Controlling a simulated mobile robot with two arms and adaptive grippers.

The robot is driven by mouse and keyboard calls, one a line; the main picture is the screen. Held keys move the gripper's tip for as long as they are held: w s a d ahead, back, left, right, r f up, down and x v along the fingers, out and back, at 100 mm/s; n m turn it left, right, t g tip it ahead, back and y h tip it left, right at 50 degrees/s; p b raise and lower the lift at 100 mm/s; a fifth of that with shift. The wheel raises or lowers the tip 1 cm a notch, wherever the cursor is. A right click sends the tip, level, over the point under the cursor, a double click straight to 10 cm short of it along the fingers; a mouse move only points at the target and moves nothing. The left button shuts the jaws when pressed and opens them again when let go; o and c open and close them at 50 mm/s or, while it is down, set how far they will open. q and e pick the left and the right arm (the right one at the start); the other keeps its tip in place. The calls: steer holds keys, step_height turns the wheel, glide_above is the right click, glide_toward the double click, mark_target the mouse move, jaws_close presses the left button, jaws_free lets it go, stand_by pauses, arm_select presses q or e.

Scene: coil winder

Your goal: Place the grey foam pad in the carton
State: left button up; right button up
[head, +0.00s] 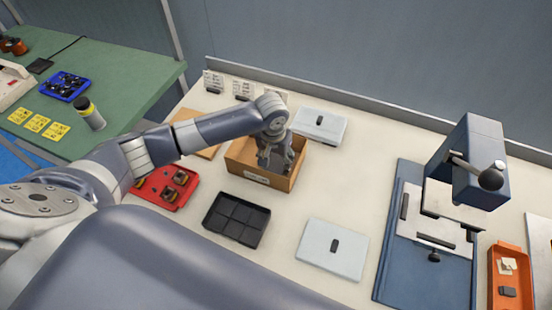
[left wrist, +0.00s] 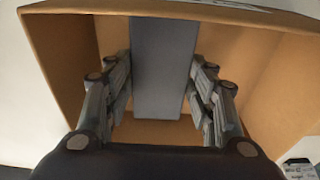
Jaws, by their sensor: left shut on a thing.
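The carton (head: 240,172) is an open brown cardboard box on the light table, in the middle of the head view. In the left wrist view the carton (left wrist: 262,75) surrounds the fingers. My left gripper (head: 272,160) reaches down into the carton. The left wrist view shows its fingers (left wrist: 162,105) on both sides of the grey foam pad (left wrist: 163,60), shut on it. The pad stands on edge between them, inside the carton's walls. I cannot tell whether its lower end touches the carton floor. In the head view the pad is hidden. My right gripper is not in view.
A black divided tray (head: 236,219) and a red tray (head: 166,187) with parts lie in front of the carton. Pale flat boxes lie behind (head: 320,125) and at front right (head: 332,249). A blue press (head: 468,160) stands at right.

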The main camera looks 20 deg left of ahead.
mark_target(274, 167)
arm_select(q)
steer(key=o, duration=0.6)
steer(key=shift+o, duration=0.2)
step_height(274, 167, up, 12)
steer(key=s, duration=0.1)
steer(key=shift+s+r+b, duration=0.15)
steer(key=shift+s+b, duration=0.05)
steer(key=shift+b, duration=0.2)
steer(key=shift+d, duration=0.1)
